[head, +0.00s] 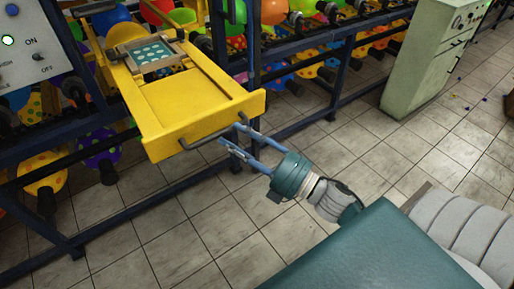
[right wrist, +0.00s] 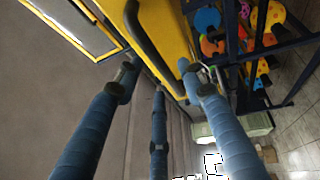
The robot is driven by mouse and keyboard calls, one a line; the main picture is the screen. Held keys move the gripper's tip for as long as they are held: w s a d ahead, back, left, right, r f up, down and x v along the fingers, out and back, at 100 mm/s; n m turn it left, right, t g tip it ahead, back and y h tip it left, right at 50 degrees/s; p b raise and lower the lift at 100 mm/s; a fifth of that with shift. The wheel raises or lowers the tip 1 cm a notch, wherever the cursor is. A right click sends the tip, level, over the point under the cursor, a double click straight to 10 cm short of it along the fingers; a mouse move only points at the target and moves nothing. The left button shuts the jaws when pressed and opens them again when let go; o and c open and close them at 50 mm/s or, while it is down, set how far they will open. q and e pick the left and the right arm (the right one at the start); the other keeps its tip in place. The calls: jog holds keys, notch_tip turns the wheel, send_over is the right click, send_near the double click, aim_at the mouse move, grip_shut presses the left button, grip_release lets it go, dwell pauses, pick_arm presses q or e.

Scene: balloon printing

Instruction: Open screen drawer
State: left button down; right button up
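The yellow screen drawer (head: 185,105) sticks out of the dark blue rack, with a dark bar handle (head: 203,138) on its front. I cannot tell how far it is slid out. A framed teal screen with pale dots (head: 152,55) sits behind its flat yellow panel. My right gripper (head: 231,134) is at the right part of the handle, its blue fingers spread apart. In the right wrist view the handle (right wrist: 149,45) runs between the fingers, and I see no clear grip on it. My left gripper is not in view.
A white control panel (head: 35,45) with knobs and an ON/OFF switch is at the upper left. Racks of colourful balloons (head: 100,148) stand behind and below the drawer. A pale green cabinet (head: 425,65) is at the upper right. The tiled floor (head: 160,245) in front is clear.

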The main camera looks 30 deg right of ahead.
jog(key=v, duration=0.8)
jog(key=shift+s+d, duration=0.15)
jog(key=shift+s, duration=0.2)
jog(key=w+d+f+m+g+h, duration=0.1)
jog(key=d+f+m+h, duration=0.25)
jog(key=f, duration=0.55)
jog(key=w+d+f+m+g+h, duration=0.1)
jog(key=d+f+m+h, duration=0.3)
jog(key=f, duration=0.6)
jog(key=s+f+m+g+h+b, duration=0.1)
jog(key=s+f+m+g, duration=0.2)
jog(key=f, duration=0.8)
jog(key=s+f+m+g, duration=0.2)
jog(key=s+f+m, duration=0.2)
jog(key=f, duration=0.7)
jog(key=s+a+f+m+g+b, duration=0.1)
jog(key=s+a+f+m+g, duration=0.1)
jog(key=s+f, duration=0.4)
jog(key=s+a+f+m+g, duration=0.2)
jog(key=s+f, duration=0.2)
jog(key=f, duration=0.5)
jog(key=s+a+f+m+g, duration=0.1)
jog(key=s+a+f+g, duration=0.2)
jog(key=s+f, duration=0.2)
jog(key=s+a+f+m+g, duration=0.2)
jog(key=s+f, duration=0.3)
jog(key=s, duration=0.7)
jog(key=shift+s+a+g+b, duration=0.35)
jog(key=shift+a+g, duration=0.25)
jog(key=shift+a, duration=0.25)
